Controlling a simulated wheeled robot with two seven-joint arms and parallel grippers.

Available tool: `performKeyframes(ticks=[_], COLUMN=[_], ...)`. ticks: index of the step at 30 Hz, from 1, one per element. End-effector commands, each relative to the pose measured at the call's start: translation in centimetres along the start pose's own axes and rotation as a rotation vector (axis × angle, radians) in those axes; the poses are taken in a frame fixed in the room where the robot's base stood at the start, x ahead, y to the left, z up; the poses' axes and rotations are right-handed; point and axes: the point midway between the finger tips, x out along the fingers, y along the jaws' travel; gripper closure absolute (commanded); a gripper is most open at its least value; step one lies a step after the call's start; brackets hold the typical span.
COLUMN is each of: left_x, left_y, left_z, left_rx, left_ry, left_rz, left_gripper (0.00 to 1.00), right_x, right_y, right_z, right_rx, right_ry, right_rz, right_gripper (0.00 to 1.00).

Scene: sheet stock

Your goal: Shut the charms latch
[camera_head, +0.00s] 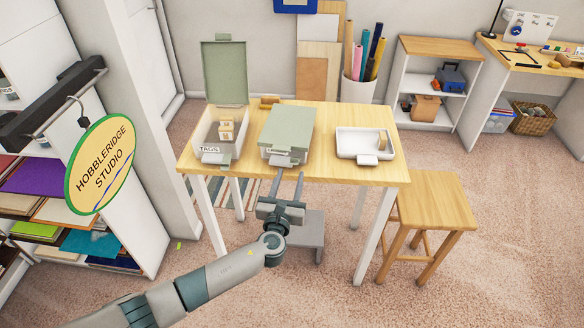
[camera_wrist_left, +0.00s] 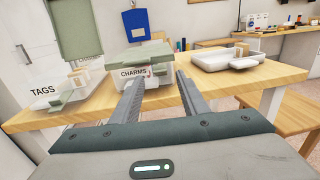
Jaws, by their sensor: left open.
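The charms box (camera_head: 287,128) sits at the middle of the wooden table with its green lid down. Its front label CHARMS faces me in the left wrist view (camera_wrist_left: 133,73). A pale latch tab (camera_head: 285,158) is at its front edge in the head view; I cannot tell whether it is fastened. My left gripper (camera_head: 289,176) is open and empty, in front of the box at the table's front edge. Its two fingers point at the box front and flank the latch area in the left wrist view (camera_wrist_left: 159,80). My right gripper is not in view.
The tags box (camera_head: 211,150) stands left with its green lid (camera_head: 225,72) raised. A shallow white tray (camera_head: 351,146) with a front tab is at the right. A small wooden block (camera_head: 270,100) lies behind. A stool (camera_head: 436,205) stands right of the table (camera_head: 325,172).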

Motion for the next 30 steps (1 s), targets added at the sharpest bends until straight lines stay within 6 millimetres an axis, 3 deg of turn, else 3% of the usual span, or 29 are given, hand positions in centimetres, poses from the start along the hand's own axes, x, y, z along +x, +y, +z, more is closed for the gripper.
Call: performKeyframes(ticks=[3, 9, 22, 27, 30], left_x=[1.8, 3.5, 4.0, 4.0, 4.0], left_y=[0.0, 0.0, 0.0, 0.0, 0.0], left_z=[0.2, 0.1, 0.0, 0.0, 0.0], left_rx=[0.002, 0.002, 0.0, 0.0, 0.0], left_ry=[-0.002, -0.001, 0.0, 0.0, 0.0], left_rz=[0.001, 0.001, 0.001, 0.001, 0.001], left_gripper=[0.59, 0.59, 0.59, 1.0, 1.0], right_x=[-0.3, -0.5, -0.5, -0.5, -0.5], right_y=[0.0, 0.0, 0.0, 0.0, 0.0], right_z=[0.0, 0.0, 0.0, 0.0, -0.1], right_rx=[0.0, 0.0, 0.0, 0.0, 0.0], right_ry=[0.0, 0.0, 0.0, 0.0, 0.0], right_rz=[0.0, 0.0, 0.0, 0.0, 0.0], right_gripper=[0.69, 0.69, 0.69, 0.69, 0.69])
